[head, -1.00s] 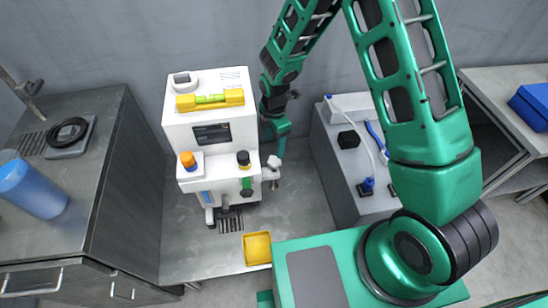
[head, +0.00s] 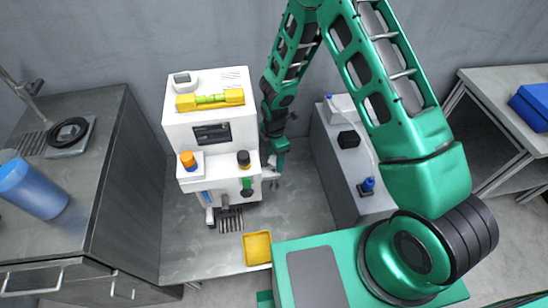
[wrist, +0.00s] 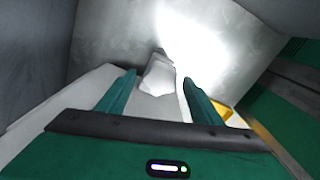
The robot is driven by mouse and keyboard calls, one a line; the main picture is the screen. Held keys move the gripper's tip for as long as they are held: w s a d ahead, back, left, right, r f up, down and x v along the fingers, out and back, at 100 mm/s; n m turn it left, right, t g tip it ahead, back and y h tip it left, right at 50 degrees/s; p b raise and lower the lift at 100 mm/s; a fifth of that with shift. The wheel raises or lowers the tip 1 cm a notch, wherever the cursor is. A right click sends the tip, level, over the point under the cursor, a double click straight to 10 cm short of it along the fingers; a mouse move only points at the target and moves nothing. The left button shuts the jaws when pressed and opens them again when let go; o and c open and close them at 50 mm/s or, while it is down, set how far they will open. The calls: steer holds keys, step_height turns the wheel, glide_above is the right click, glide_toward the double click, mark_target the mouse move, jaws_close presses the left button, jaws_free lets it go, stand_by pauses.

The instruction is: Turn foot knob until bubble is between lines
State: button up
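A white machine (head: 212,131) stands on the bench with a yellow spirit level (head: 186,103) lying on its top. The level's green vial (head: 210,99) is visible, but it is too small for me to tell where the bubble sits against the lines. A pale grey-white foot knob (head: 270,173) sticks out low at the machine's right side. My gripper (head: 277,160) is beside it there, small and partly hidden. In the wrist view, my gripper (wrist: 159,77) is open, its two green fingers on either side of the pale knob (wrist: 157,79), with gaps visible on both sides.
A yellow tray (head: 257,249) lies at the bench's front edge. An orange-capped knob (head: 188,160) and a black-and-yellow knob (head: 243,158) are on the machine's front. A grey box bench (head: 340,165) stands right of my gripper. A blue cylinder (head: 36,190) lies at left.

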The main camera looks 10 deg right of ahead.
steer(key=c, duration=0.9)
steer(key=shift+o, duration=0.2)
steer(key=shift+m, duration=0.4)
steer(key=m, duration=0.4)
steer(key=shift+w+m, duration=0.15)
steer(key=shift+m, duration=0.25)
steer(key=m, duration=0.4)
steer(key=shift+m, duration=0.3)
steer(key=shift+w, duration=0.1)
steer(key=o, duration=1.1)
steer(key=shift+c, duration=0.2)
